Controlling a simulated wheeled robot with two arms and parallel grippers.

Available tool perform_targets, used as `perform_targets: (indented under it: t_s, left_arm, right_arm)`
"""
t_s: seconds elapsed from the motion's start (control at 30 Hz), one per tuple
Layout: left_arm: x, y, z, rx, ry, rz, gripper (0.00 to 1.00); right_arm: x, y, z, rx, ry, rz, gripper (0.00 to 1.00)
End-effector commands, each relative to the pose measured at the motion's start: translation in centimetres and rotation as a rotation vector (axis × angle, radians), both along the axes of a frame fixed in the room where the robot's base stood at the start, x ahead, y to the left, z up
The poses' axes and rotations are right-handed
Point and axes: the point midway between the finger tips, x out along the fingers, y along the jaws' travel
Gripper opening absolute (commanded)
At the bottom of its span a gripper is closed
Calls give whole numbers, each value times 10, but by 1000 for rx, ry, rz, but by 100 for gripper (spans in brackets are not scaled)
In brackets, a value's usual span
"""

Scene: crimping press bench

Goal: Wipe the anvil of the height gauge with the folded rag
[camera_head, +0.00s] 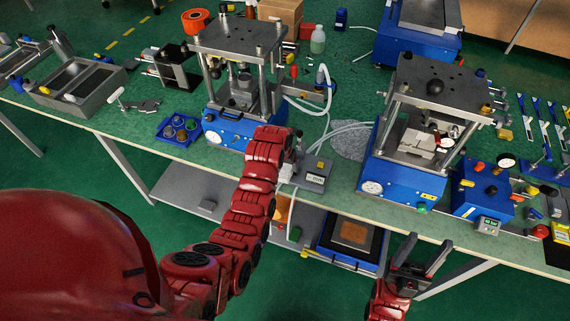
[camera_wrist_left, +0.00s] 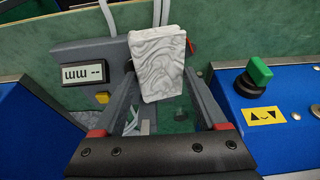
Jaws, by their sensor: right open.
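The folded rag (camera_wrist_left: 158,62) is a pale grey-white marbled pad in the left wrist view. It stands between the fingertips of my left gripper (camera_wrist_left: 160,95), which is shut on it. The height gauge (camera_head: 316,174) is a grey box with a small display at the bench's front edge; in the left wrist view its display (camera_wrist_left: 83,72) reads upside down, with a yellow button beside it. The rag is close beside the gauge. I cannot make out the anvil or whether the rag touches it. My right gripper (camera_head: 417,258) is open and empty, in front of the bench.
A blue-based press (camera_head: 232,128) stands left of the gauge, another (camera_head: 400,181) to its right. White hoses and a grey mottled patch (camera_head: 351,141) lie behind it. A blue tray (camera_head: 178,130) of small parts is at left. A blue box (camera_head: 478,196) stands at right.

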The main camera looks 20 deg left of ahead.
Motion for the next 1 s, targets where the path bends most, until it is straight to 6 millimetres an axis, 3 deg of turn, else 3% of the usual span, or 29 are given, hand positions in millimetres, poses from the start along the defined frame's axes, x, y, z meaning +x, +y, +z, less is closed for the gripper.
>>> perform_targets:
  t_s: [0.03, 0.1, 0.37, 0.83, 0.9, 1.0]
  left_arm:
    - [0, 0, 0, 0, 1, 0, 26]
    - [0, 0, 0, 0, 1, 0, 14]
    - [0, -1, -1, -1, 1, 0, 14]
    - [-3, -34, -5, -7, 9, -7, 14]
    - [-4, -35, -5, -8, 11, -8, 0]
    - [-4, -29, -5, -8, 12, -6, 0]
  right_arm:
    - [0, 0, 0, 0, 0, 0, 57]
    - [0, 0, 0, 0, 0, 0, 57]
    - [0, 0, -1, 0, 0, 0, 57]
    - [0, 0, -7, 0, 0, 0, 57]
    - [0, 0, -7, 0, 0, 0, 57]
    - [0, 0, -9, 0, 0, 0, 57]
